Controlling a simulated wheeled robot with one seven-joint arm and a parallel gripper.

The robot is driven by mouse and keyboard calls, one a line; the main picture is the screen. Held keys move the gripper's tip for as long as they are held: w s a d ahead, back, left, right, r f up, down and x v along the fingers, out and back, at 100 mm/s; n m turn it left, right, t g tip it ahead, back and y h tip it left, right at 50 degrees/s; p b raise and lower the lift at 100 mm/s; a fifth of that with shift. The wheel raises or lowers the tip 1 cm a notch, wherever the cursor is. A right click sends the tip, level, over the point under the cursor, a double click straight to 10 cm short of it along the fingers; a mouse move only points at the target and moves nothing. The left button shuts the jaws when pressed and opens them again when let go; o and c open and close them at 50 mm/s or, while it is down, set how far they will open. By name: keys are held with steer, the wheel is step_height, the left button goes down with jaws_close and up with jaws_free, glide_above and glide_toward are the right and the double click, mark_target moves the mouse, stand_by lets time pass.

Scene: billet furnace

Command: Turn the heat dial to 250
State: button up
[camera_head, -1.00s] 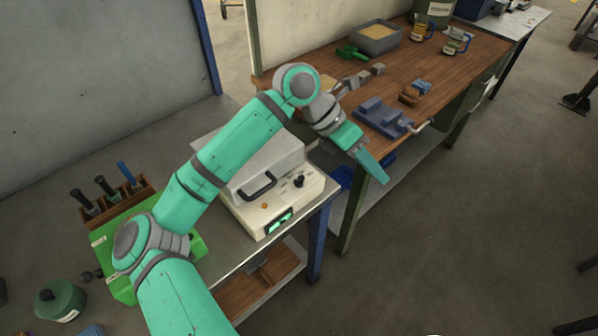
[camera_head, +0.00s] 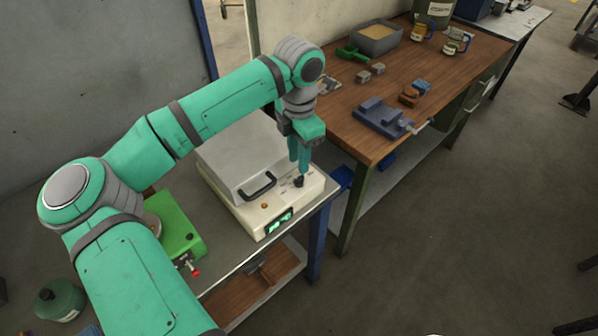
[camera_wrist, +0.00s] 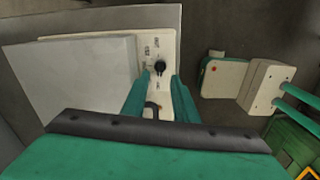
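The billet furnace (camera_head: 233,203) is a cream box with a grey lid and black handle on the metal bench. Its black heat dial (camera_head: 299,181) is on the top face near the right corner, and it also shows in the wrist view (camera_wrist: 160,67). A lit green display (camera_head: 279,221) is on the front face; I cannot read its number. My gripper (camera_head: 299,170) points down just above the dial. In the wrist view its two fingers (camera_wrist: 159,84) are apart, with the dial just beyond the gap between the tips. I cannot tell whether they touch it.
An orange button (camera_head: 264,206) sits on the furnace left of the dial. A green box (camera_head: 178,228) stands left of the furnace, near my arm. A wooden bench (camera_head: 340,118) with a blue vise (camera_head: 383,117) is at the right.

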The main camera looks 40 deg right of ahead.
mark_target(299, 178)
steer(key=shift+f, duration=2.95)
jaws_close()
